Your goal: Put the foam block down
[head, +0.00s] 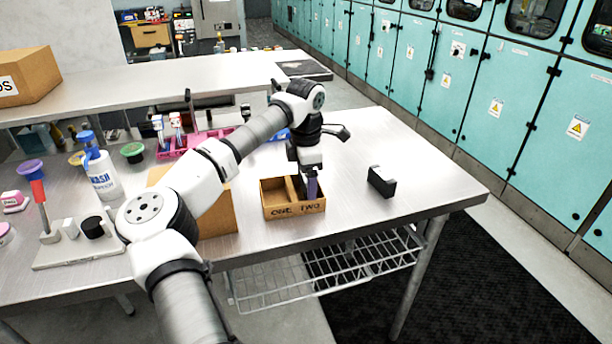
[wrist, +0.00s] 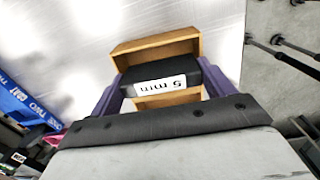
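My gripper (head: 311,187) is low over the right part of a small brown divided box (head: 293,210) with lettering ending in "TWO" on its front. In the wrist view, its purple fingers (wrist: 163,86) are shut on a dark block (wrist: 135,73) with a white "5 min" label, which I take to be the foam block. The fingers meet the block's two ends. The brown box (wrist: 152,47) shows beyond and below the block. Whether the block touches the box floor is hidden. In the head view the block is mostly hidden by a finger.
A black notched block (head: 382,181) stands on the table right of the box. A larger brown box (head: 217,212) is just left. A pink rack (head: 195,143), a wash bottle (head: 100,172) and coloured cups stand farther left. The table's right end (head: 430,190) is clear.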

